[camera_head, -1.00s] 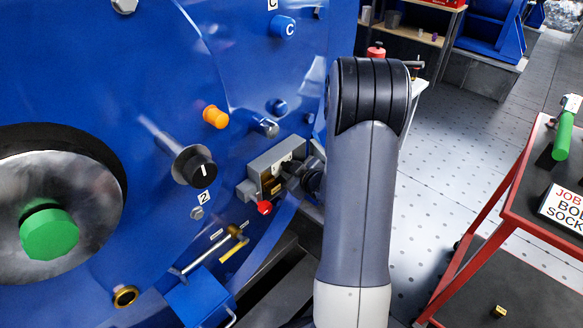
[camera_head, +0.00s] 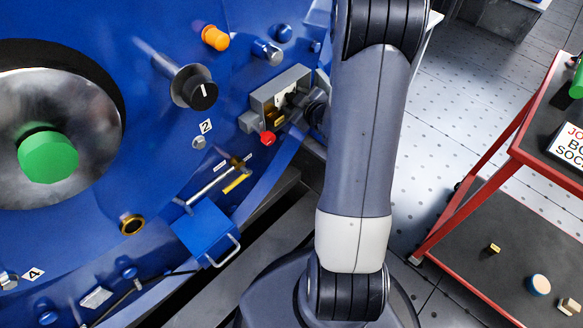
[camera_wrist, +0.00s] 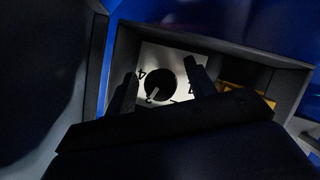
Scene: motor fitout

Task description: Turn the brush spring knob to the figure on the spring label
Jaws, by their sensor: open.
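The brush spring knob (camera_wrist: 162,80) is a round black knob on a white dial plate (camera_wrist: 183,65), inside an open grey box. A pale pointer on it points down-left, close to a figure that looks like 3. A 4 shows at the upper left of the dial; other figures are partly covered. My gripper (camera_wrist: 160,72) is open, with one dark finger on each side of the knob; contact cannot be told. In the head view, the grey box (camera_head: 264,98) is left of my arm.
The box walls stand close around my fingers. A red knob (camera_head: 267,138) sticks out below the box. A black dial knob (camera_head: 200,94), an orange knob (camera_head: 216,38) and a blue box (camera_head: 205,232) are on the blue housing. A red-framed cart (camera_head: 510,150) stands right.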

